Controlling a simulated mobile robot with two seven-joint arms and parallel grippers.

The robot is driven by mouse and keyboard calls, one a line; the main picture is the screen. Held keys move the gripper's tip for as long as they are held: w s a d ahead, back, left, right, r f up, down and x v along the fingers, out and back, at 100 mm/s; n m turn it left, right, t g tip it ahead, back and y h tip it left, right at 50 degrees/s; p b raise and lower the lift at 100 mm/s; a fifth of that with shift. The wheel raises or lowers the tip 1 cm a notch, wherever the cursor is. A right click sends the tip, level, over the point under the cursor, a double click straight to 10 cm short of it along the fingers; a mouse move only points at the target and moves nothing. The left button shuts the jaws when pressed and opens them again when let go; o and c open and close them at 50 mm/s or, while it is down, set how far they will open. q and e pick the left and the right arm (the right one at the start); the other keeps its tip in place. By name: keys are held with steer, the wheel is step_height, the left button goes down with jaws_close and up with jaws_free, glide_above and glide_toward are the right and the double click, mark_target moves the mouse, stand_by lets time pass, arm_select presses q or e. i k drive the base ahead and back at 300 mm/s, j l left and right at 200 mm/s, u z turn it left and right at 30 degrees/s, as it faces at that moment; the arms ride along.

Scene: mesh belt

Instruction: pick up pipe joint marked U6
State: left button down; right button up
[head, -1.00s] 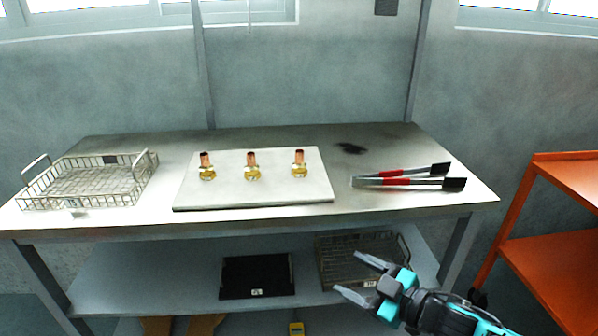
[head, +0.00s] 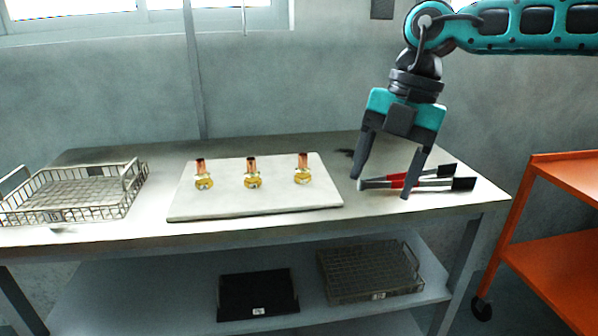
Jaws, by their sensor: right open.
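Any markings are too small to read, so I cannot tell which is U6. My right gripper (head: 381,188) is open and empty, fingers pointing down, to the right of the board. It hangs in front of or over the red-handled tongs (head: 402,181), partly hiding them. My left gripper is not in view.
A wire basket (head: 75,195) stands at the table's left end. On the lower shelf are a black tray (head: 258,293) and another wire basket (head: 370,270). An orange shelf cart (head: 555,250) stands at the right. The front strip of the table is clear.

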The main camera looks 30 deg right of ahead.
mark_target(303, 176)
steer(key=i, duration=0.9)
